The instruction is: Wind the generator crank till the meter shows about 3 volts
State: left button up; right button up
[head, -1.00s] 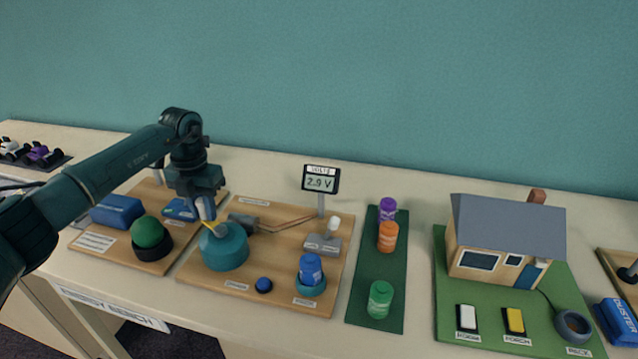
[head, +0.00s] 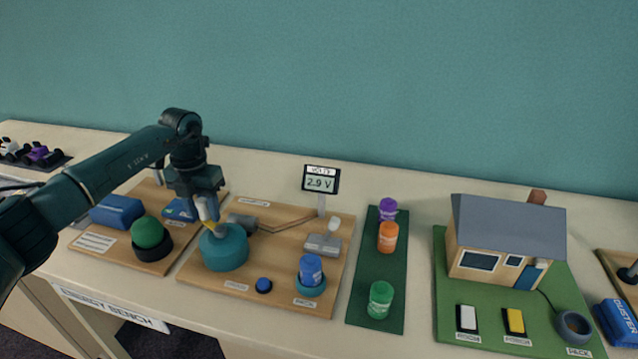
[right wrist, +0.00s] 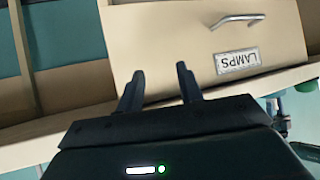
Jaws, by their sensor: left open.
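The teal generator (head: 224,250) stands on the left of a wooden board (head: 222,290). A yellow crank piece (head: 220,231) shows on its top. My left gripper (head: 208,214) points down at the crank from above, with its jaws open; the fingers hide part of the crank, and I cannot tell whether they touch it. The meter (head: 321,180) stands on a post at the back of the board and reads 2.9 V. My right gripper (right wrist: 160,88) is open and empty in the right wrist view, in front of a drawer labelled LAMPS (right wrist: 205,40).
The board also holds a blue button (head: 263,285), a blue can (head: 310,269) and a grey switch (head: 323,243). A green ball (head: 147,231) sits in a black ring to the left. Several coloured pots and a model house (head: 505,240) stand to the right.

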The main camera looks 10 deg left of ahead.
pick_arm(q)
jog(key=shift+r+p, duration=2)
jog(key=shift+r, duration=2.5)
jog(key=shift+d, duration=0.1)
